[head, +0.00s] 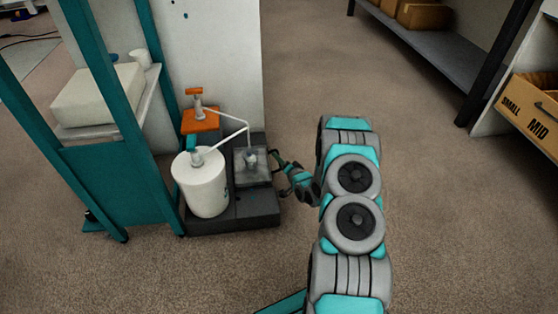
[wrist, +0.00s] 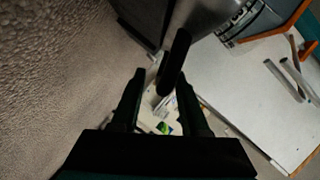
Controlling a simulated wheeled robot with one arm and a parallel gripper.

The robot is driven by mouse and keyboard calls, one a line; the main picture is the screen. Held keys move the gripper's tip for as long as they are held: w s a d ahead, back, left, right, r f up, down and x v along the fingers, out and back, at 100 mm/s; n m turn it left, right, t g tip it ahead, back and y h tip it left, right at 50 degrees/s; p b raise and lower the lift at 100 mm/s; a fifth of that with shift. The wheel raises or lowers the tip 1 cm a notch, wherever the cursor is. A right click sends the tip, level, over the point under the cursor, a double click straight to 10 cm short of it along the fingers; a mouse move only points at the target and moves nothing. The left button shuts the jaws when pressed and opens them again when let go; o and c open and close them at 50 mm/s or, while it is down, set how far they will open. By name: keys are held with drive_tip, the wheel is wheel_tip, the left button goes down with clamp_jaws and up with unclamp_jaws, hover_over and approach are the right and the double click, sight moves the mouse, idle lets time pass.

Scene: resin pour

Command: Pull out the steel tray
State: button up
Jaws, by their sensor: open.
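The steel tray (head: 243,178) is a grey, square-edged piece set in the right part of a dark base, with a small clear vessel on it. In the wrist view its grey metal body (wrist: 145,14) fills the top middle. A black bar handle (wrist: 173,62) stands out from it toward my camera. My gripper (head: 280,164) is at the right side of the tray in the head view. In the wrist view my gripper (wrist: 160,76) is open, with the handle seen between and just beyond the fingertips. I cannot tell whether a finger touches it.
A white tub (head: 203,187) and an orange pump (head: 199,118) stand on the dark base (head: 255,212), with white tubes running over the tray. A teal frame (head: 112,185) stands at left. A shelf with boxes (head: 425,14) is far right.

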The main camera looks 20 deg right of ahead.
drive_tip(key=shift+w, duration=0.25)
clamp_jaws()
idle(1.4)
